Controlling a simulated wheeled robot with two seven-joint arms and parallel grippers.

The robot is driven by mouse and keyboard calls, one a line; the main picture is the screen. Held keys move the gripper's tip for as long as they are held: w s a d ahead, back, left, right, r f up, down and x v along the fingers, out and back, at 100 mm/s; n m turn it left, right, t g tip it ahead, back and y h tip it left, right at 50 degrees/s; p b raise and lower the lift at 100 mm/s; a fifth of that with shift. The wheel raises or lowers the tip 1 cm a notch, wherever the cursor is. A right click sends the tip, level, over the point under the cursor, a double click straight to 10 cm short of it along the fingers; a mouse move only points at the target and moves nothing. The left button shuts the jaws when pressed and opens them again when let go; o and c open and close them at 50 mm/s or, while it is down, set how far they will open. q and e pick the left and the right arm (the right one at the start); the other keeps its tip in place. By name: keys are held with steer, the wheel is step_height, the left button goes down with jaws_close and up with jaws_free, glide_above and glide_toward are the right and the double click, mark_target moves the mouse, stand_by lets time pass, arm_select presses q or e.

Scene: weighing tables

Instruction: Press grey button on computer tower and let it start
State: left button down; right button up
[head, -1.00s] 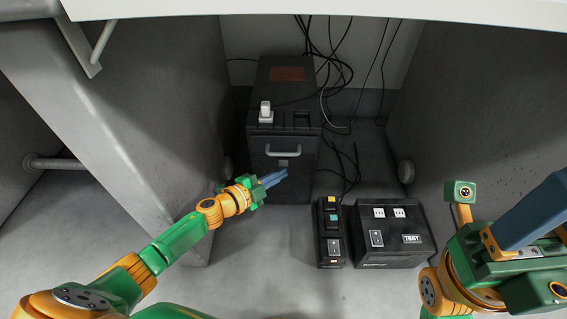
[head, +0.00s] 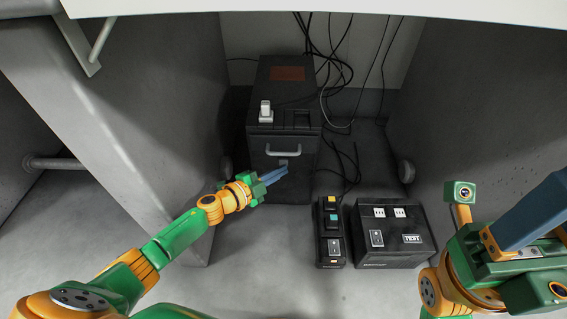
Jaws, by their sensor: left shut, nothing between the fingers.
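The dark computer tower (head: 265,145) stands under the table, between two grey side panels. A light handle (head: 283,150) is on its front, and a small grey button (head: 284,162) sits just below the handle. My left gripper (head: 286,170) is shut and empty. Its blue fingertips are at the tower's front, just below the grey button and overlapping its lower edge in the picture; I cannot tell whether they touch. My right arm (head: 490,260) is at the right edge, and its fingertips are not clearly seen.
A black power strip (head: 331,245) with coloured switches and a black box marked TEST (head: 395,245) stand on the floor right of the tower. Loose black cables (head: 340,75) hang behind it. The table edge (head: 330,8) runs across the top.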

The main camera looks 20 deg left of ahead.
arm_select(q)
steer(key=shift+w+a, duration=0.1)
steer(key=shift+w, duration=0.25)
stand_by(0.4)
steer(key=shift+s, duration=0.15)
steer(key=shift+s+d+p, duration=0.2)
steer(key=shift+s+p, duration=0.1)
steer(key=shift+s, duration=0.3)
steer(key=s+p, duration=0.1)
steer(key=s, duration=0.1)
steer(key=s+d+p, duration=0.1)
steer(key=s, duration=0.1)
steer(key=shift+s+d, duration=0.2)
steer(key=shift+s, duration=0.2)
stand_by(0.6)
